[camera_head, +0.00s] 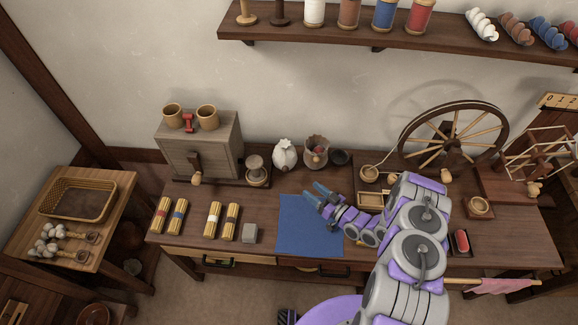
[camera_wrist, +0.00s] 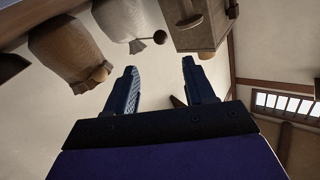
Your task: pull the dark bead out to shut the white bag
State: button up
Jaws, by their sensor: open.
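The white bag (camera_head: 284,156) stands at the back of the workbench, between a wooden mill and a brown bag. It also shows at the top of the wrist view (camera_wrist: 120,18), which is tilted. The dark bead (camera_wrist: 159,37) sticks out from the bag on a short cord; I cannot make it out in the head view. My gripper (camera_head: 313,191) is open and empty, over the far part of a blue mat, in front of the bags. In the wrist view my gripper (camera_wrist: 158,66) has the bead beyond its fingertips, roughly between them, not touching.
The wooden mill (camera_head: 200,147) is to the left. A spinning wheel (camera_head: 452,140) stands at the right. The blue mat (camera_head: 305,232) is bare.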

aim_at(285, 169)
jog(key=b+x, duration=0.3)
jog(key=x, duration=1.3)
jog(key=shift+w+a, duration=0.25)
jog(key=shift+a, duration=0.05)
jog(key=shift+c, duration=0.4)
grip_shut()
